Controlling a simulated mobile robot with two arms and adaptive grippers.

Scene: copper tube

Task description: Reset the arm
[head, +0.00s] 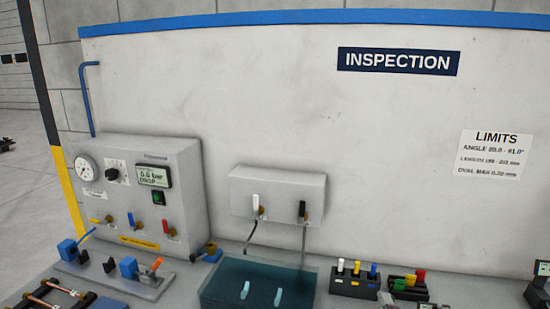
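Neither of my grippers nor my arms shows in the head view. The view faces an inspection bench with a pale back panel (250,100). Copper tubes (50,292) lie on a dark rack at the lower left, cut off by the bottom edge. A grey test box (190,190) with a gauge, a display and coloured levers stands at the left.
A teal water tank (215,293) with two light blue pieces sits at bottom centre. A clamp fixture (100,272) with blue and orange parts is left of it. A black holder (340,288) with coloured handles stands right. Bare bench (470,290) lies further right.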

